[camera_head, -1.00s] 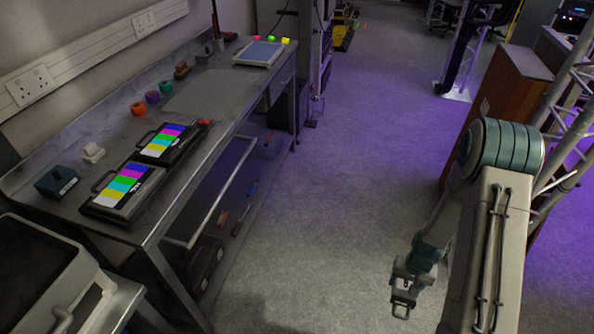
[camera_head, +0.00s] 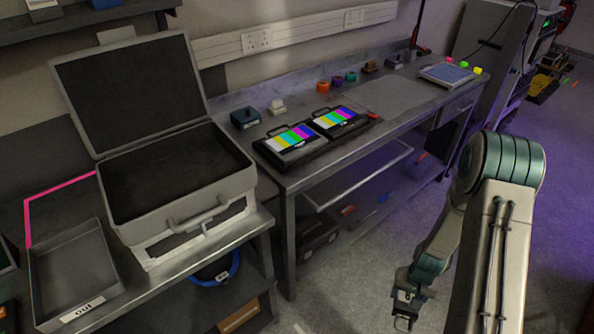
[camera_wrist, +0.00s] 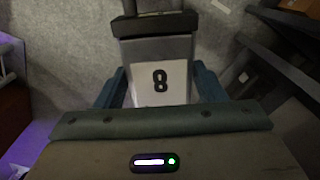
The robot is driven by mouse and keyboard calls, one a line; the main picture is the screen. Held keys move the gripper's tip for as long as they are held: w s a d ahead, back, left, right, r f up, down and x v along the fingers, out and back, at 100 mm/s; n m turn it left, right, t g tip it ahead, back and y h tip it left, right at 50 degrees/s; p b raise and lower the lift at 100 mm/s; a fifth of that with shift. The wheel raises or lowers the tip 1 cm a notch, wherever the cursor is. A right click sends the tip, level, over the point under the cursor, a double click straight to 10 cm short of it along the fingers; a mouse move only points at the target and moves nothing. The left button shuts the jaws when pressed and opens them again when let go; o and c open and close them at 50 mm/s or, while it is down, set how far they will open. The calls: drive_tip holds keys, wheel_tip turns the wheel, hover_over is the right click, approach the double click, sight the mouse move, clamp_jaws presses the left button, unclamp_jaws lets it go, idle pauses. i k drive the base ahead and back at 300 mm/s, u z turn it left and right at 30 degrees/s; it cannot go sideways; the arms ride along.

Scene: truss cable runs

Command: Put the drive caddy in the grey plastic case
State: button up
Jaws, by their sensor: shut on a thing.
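The grey plastic case (camera_head: 128,232) stands open on a bench at the left in the head view. Its lid (camera_head: 140,88) leans back upright and its dark inside looks empty. My gripper (camera_head: 405,312) is low at the bottom right in the head view, over the floor and well away from the case. In the wrist view it is shut on the drive caddy (camera_wrist: 160,48), a grey block with a white label marked 8 and a dark handle end. The caddy's lower part is hidden behind my gripper.
A grey tray (camera_head: 75,275) labelled "out" sits left of the case. A long metal bench (camera_head: 300,180) holds two colour-bar monitors (camera_head: 292,142), small boxes and tape rolls. Open floor (camera_head: 350,285) lies between the benches and my arm.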

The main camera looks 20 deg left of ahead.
sight(193, 183)
drive_tip(key=u, duration=1.45)
